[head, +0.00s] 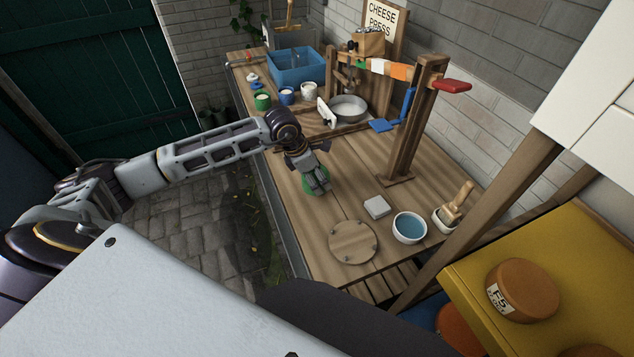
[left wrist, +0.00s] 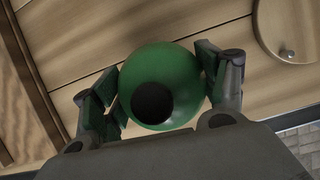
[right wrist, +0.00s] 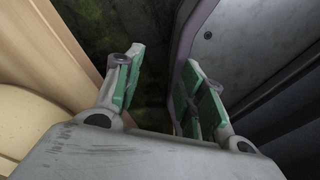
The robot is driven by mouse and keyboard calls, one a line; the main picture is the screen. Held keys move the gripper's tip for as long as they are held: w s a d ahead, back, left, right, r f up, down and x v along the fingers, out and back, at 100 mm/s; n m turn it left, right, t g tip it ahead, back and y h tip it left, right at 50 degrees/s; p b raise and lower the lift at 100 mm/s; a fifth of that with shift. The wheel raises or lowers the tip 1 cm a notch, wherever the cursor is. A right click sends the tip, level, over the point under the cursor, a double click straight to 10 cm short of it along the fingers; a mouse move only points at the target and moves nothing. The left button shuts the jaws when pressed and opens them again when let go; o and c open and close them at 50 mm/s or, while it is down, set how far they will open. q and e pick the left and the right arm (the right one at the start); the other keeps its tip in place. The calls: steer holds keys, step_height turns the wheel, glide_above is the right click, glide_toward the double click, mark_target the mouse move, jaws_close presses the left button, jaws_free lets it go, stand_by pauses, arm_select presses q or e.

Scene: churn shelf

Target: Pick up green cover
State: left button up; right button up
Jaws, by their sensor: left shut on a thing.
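The green cover (left wrist: 178,65) is a round green dome with a dark round knob or opening at its centre. It sits between the fingers of my left gripper (left wrist: 163,90), which is shut on it from both sides. In the head view my left gripper (head: 316,180) points down over the wooden bench, and part of the green cover (head: 312,187) shows at its fingertips. I cannot tell whether the cover touches the bench. My right gripper (right wrist: 160,85) shows only in its own wrist view, with its fingers apart and nothing between them.
A round wooden board (head: 352,242), a grey block (head: 377,207) and a bowl of blue liquid (head: 409,228) lie nearby on the bench. A wooden post frame (head: 408,130) stands right of the gripper. A metal pan (head: 348,107), small pots and a blue bin (head: 297,66) stand farther back.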

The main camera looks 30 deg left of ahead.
arm_select(q)
step_height(320, 180, up, 5)
steer(key=shift+r, duration=0.1)
steer(key=shift+r+b, duration=0.3)
steer(key=shift+r, duration=0.45)
arm_select(e)
steer(key=shift+w+d+f, duration=0.1)
steer(key=shift+d+f, duration=0.2)
steer(key=shift+d, duration=0.25)
